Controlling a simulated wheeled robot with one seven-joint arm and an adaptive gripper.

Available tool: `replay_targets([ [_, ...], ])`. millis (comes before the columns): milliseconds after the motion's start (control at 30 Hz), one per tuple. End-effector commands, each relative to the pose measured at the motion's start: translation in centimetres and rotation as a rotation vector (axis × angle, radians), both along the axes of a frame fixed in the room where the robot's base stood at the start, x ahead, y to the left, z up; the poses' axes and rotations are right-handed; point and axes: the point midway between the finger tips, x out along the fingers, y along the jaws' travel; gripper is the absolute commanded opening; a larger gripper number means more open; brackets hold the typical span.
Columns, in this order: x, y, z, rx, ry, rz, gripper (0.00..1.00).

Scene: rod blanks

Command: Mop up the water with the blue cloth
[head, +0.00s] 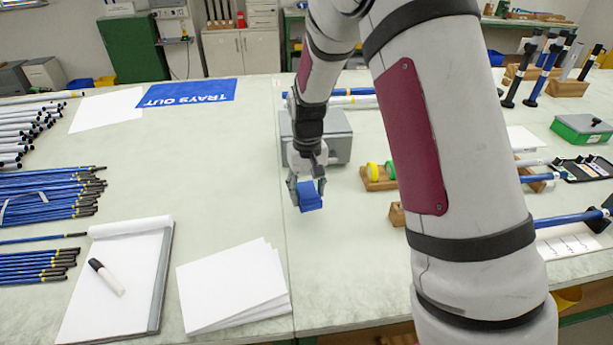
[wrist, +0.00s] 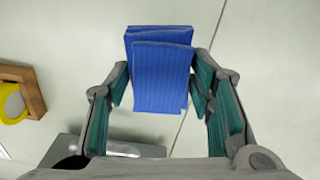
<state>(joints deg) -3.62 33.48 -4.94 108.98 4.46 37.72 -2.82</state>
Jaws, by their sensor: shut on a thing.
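The blue cloth (head: 309,196) is a folded, ribbed pad held in my gripper (head: 307,188) above the middle of the table. In the wrist view the cloth (wrist: 162,75) sits between the two green-padded fingers of my gripper (wrist: 161,88), which are shut on it. The cloth appears to hang clear of the table surface. I cannot make out any water in either view; part of the table is hidden behind my arm.
A grey box (head: 338,140) stands just behind my gripper. A wooden holder with yellow and green tape rolls (head: 375,172) is to its right. White papers (head: 234,287), a notepad (head: 112,275) and blue rods (head: 45,195) lie left. The table between is clear.

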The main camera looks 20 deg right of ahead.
Motion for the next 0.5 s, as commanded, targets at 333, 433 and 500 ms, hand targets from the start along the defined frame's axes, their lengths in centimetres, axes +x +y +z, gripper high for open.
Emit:
replay_targets([
  [333, -0.8, -0.1, 3.0, 0.000, -0.001, 0.000, 0.22],
  [433, -0.9, -0.1, 3.2, 0.000, 0.000, 0.000, 0.22],
  [500, -0.9, -0.1, 3.2, 0.000, 0.000, 0.000, 0.22],
])
